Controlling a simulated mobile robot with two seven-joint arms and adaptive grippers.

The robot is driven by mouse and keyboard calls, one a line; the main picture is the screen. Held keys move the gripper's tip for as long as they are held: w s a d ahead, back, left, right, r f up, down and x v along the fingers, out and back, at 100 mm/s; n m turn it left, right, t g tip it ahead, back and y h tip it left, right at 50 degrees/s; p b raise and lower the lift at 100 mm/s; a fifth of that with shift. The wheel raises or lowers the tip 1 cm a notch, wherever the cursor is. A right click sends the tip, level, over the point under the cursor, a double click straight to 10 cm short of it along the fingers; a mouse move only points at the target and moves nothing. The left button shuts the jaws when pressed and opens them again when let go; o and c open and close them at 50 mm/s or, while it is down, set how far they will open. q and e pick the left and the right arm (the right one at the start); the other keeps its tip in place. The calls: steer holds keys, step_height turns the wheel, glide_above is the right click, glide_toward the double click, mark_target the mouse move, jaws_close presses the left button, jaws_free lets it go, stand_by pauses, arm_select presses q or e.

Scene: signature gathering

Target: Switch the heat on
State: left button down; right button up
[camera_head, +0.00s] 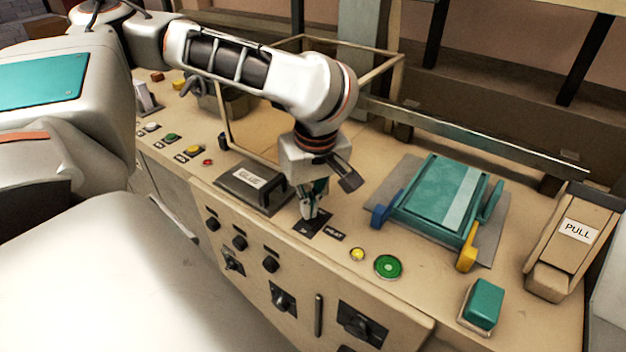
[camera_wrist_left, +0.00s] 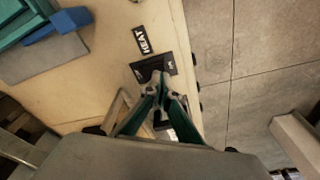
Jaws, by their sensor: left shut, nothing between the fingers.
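The heat switch (camera_head: 316,224) is on a small black plate on top of the beige console, with a black HEAT label (camera_head: 334,234) beside it. The plate (camera_wrist_left: 171,68) and the HEAT label (camera_wrist_left: 143,40) also show in the left wrist view. My left gripper (camera_head: 309,210) points down with its green fingers closed and empty, right over the plate. In the left wrist view the fingertips (camera_wrist_left: 161,80) overlap the plate's edge and partly hide the switch. I cannot tell whether they touch it. My right gripper is not in view.
A dark box labelled GLUE (camera_head: 246,184) stands left of the gripper. A yellow button (camera_head: 357,255) and a green button (camera_head: 388,266) lie to the right. Beyond are a teal press (camera_head: 432,190), a PULL lever unit (camera_head: 576,232) and a thin metal frame (camera_head: 399,85) behind.

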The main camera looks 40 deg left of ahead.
mark_target(309, 222)
arm_select(q)
steer(key=shift+f, duration=0.95)
stand_by(0.9)
steer(key=shift+r, duration=3.5)
